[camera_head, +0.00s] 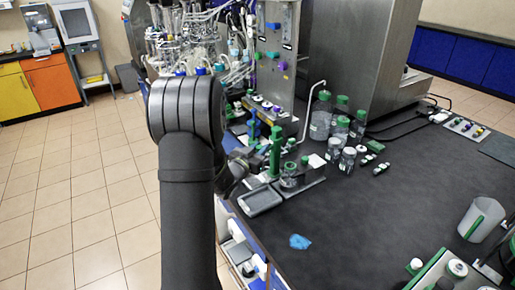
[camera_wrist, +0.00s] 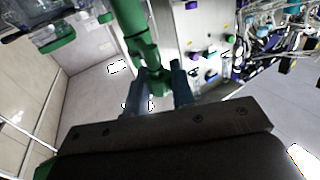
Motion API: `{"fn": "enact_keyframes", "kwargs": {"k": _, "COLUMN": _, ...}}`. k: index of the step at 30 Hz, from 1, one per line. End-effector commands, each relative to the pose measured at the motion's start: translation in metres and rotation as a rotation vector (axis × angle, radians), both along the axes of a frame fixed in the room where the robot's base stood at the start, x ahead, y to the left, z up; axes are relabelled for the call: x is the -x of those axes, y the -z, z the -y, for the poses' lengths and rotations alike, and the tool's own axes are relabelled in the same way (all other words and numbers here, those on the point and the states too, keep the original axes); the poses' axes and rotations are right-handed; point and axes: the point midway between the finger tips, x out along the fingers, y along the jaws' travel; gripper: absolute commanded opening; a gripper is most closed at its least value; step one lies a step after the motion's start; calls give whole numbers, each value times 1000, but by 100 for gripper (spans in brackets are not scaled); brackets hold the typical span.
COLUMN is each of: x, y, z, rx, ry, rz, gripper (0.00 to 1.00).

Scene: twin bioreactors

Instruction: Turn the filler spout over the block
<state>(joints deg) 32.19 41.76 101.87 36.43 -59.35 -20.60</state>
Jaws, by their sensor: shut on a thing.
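The filler shows in the camera_head view as an upright green post (camera_head: 275,152) at the near left part of the bench. In the camera_wrist view, a green arm or spout part (camera_wrist: 133,32) runs down between my fingers. My gripper (camera_wrist: 161,98) is shut on this green part, with one grey-blue finger on each side. A low dark grey block (camera_head: 312,178) lies at the foot of the post, with a clear jar (camera_head: 289,172) beside the post. The spout's exact direction is unclear.
A grey tray (camera_head: 262,201) lies in front of the post at the bench edge. Several green-capped bottles (camera_head: 321,118) stand to the right. Tubing and bioreactor hardware (camera_head: 200,40) crowd the back.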

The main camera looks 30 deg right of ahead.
Motion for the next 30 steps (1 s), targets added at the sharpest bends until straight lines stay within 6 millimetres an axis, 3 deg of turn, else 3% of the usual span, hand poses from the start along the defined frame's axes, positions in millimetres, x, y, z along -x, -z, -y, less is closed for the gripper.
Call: {"fn": "enact_keyframes", "kwargs": {"k": 30, "x": 52, "y": 0, "z": 31, "rx": 0, "ry": -701, "rz": 0, "gripper": 0}}
